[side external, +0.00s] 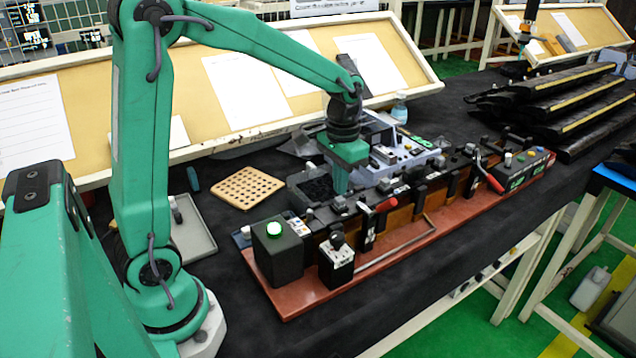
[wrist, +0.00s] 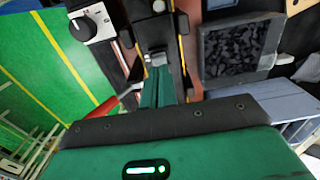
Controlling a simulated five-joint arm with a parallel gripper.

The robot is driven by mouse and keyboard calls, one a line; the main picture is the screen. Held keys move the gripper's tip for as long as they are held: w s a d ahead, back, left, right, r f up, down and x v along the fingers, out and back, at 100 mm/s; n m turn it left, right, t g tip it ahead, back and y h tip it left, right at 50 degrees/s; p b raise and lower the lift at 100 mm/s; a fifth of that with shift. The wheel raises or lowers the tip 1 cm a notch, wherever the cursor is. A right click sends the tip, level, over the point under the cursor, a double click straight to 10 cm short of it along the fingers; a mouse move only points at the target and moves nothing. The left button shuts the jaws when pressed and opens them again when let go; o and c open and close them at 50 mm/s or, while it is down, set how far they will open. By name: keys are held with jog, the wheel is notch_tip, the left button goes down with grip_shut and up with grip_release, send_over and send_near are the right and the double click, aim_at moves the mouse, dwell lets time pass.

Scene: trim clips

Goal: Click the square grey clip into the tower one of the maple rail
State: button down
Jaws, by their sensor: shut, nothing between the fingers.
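My gripper (side external: 341,188) points down over the near-left part of the wooden rail (side external: 400,207); its green fingers are together and empty. In the wrist view the closed fingers (wrist: 160,72) lie over the dark top of the rail fixture (wrist: 146,28). A small light-grey piece (wrist: 157,59), apparently the square grey clip, sits right at the fingertips on that fixture. In the side view a grey piece (side external: 339,203) shows just under the fingertips. I cannot tell whether the piece touches the fingers or how fully it is seated in a tower.
A bin of dark pieces (side external: 318,190) stands behind the rail, also in the wrist view (wrist: 238,72). A black box with a green button (side external: 277,253) and a switch box with a knob (side external: 336,262) stand at the near end.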

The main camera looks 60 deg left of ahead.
jog(key=shift+f, duration=0.85)
dwell(1.4)
jog(key=shift+r, duration=0.1)
jog(key=shift+r, duration=3.45)
jog(key=s+d+r+t, duration=0.1)
jog(key=s+t, duration=0.1)
jog(key=s, duration=0.6)
jog(key=s+d+r+t, duration=0.2)
jog(key=s+t, duration=0.1)
jog(key=s, duration=0.5)
jog(key=shift+d+t, duration=0.25)
jog(key=shift+t, duration=0.05)
